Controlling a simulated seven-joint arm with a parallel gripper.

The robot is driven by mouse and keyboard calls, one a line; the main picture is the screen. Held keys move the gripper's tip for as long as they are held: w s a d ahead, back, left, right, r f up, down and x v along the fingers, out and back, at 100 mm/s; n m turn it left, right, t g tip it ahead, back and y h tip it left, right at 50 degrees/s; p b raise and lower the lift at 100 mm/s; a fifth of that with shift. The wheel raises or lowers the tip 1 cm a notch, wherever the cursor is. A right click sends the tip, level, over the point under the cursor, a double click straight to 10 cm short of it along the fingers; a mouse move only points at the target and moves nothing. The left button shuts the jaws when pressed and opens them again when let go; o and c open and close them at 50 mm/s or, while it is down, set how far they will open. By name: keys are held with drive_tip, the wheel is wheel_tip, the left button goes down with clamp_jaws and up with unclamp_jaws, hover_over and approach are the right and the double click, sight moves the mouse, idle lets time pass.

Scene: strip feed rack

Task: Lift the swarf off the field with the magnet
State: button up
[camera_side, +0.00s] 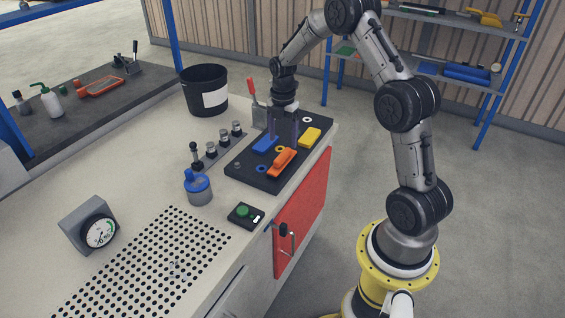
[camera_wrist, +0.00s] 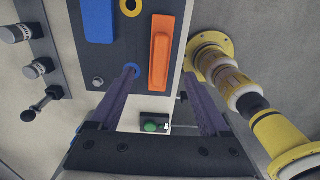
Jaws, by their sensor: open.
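My gripper (camera_side: 284,136) is open and empty, pointing down over the black rack (camera_side: 241,178). In the wrist view its two purple-grey fingers (camera_wrist: 159,72) stand apart, with the near end of an orange block (camera_wrist: 159,62) between or beneath their tips. The rack holds this orange block, a blue block (camera_side: 264,143) and a yellow block (camera_side: 310,137). I cannot tell which piece is the magnet. The field of dark holes (camera_side: 150,262) lies at the front of the bench. A few small pale specks on it may be swarf, too small to be sure.
A green-button box (camera_side: 245,215), a blue-topped jar (camera_side: 198,188) and several knobs on posts (camera_side: 211,150) stand near the rack. A dial gauge (camera_side: 92,226) sits left of the holes. A black bucket (camera_side: 204,90) is at the back. The left bench top is mostly clear.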

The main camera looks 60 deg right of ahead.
sight(282, 154)
wheel_tip(282, 154, down, 8)
drive_tip(key=shift+a+f, duration=0.15)
drive_tip(key=shift+f, duration=0.05)
idle(0.3)
clamp_jaws()
idle(0.4)
